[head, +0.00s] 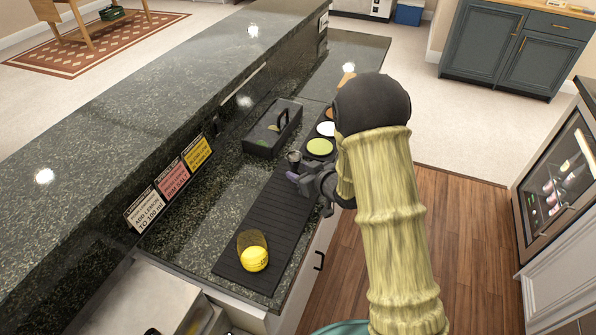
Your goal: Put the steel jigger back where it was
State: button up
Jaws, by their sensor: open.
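A small dark steel cup, which looks like the jigger (294,157), stands at the far end of the black ribbed bar mat (268,212) on the lower counter. My gripper (302,178) is just on the near right side of it, low over the mat, with its fingers open. Part of my gripper is hidden behind my arm. I cannot tell whether a finger touches the cup.
A yellow ball-like item with a glass-like top (254,254) is at the mat's near end. Cards (172,180) line the raised ledge. Mid-mat is clear.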

jog(key=v, duration=1)
jog(key=shift+b, duration=0.45)
jog(key=shift+d+r, duration=0.1)
jog(key=shift+d, duration=0.05)
jog(key=s+d+m+g+h, duration=0.2)
jog(key=s+d+m+h, duration=0.25)
jog(key=d+h, duration=0.35)
jog(key=s+d+r+m+g, duration=0.2)
jog(key=s+g, duration=0.3)
jog(key=s, duration=0.8)
jog(key=shift+s+d+m+g, duration=0.3)
jog(key=shift+m, duration=0.35)
jog(key=shift+c, duration=0.8)
